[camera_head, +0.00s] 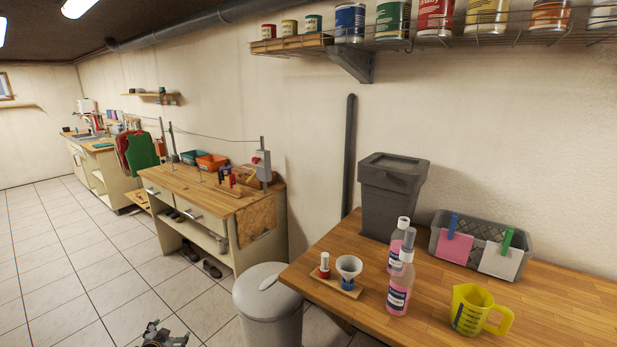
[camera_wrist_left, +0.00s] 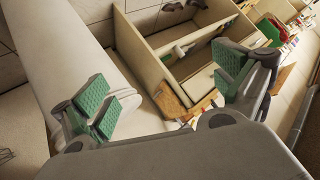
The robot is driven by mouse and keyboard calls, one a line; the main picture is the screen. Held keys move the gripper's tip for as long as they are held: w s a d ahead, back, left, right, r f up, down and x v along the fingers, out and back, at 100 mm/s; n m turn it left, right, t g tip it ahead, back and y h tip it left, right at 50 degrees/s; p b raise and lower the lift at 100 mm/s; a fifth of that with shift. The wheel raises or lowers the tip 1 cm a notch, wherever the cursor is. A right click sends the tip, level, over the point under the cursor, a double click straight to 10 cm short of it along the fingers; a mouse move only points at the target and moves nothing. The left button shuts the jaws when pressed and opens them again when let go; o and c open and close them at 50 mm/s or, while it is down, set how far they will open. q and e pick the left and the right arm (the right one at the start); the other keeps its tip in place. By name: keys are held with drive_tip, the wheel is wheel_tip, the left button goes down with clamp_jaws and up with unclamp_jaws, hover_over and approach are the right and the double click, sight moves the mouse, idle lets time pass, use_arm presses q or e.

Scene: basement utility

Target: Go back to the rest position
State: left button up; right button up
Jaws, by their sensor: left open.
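My left gripper (camera_head: 164,335) shows at the bottom edge of the head view, low over the tiled floor and left of the bin. In the left wrist view the two green-padded fingers of my left gripper (camera_wrist_left: 168,88) stand wide apart with nothing between them. My right gripper is in neither view. The rest of my left arm is hidden below the head view.
A grey-white bin (camera_head: 268,305) stands between my left gripper and the wooden table (camera_head: 560,300). Bottles (camera_head: 399,285), a yellow jug (camera_head: 478,310) and a basket (camera_head: 520,263) are on the table. A workbench (camera_head: 190,190) stands behind. Floor at left is clear.

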use_arm(q)
drive_tip(key=s+d+f+g+p, duration=0.2)
drive_tip(key=s+d+f+g, duration=0.15)
drive_tip(key=s+f, duration=0.95)
drive_tip(key=s+d+f+g+p, duration=0.15)
drive_tip(key=s+d+f, duration=0.25)
drive_tip(key=s+f, duration=1)
drive_tip(key=s+d+f+g+p, duration=0.1)
drive_tip(key=s+d, duration=0.4)
drive_tip(key=s, duration=0.6)
drive_tip(key=s+d+f+g+h+p, duration=0.1)
drive_tip(key=s+d, duration=0.4)
drive_tip(key=s, duration=0.7)
drive_tip(key=s+d+f+g+h+p, duration=0.1)
drive_tip(key=s+d, duration=0.5)
drive_tip(key=s, duration=0.6)
drive_tip(key=shift+f+n+g+p, duration=0.15)
drive_tip(key=shift+n+g+p, duration=0.35)
drive_tip(key=shift+g, duration=0.6)
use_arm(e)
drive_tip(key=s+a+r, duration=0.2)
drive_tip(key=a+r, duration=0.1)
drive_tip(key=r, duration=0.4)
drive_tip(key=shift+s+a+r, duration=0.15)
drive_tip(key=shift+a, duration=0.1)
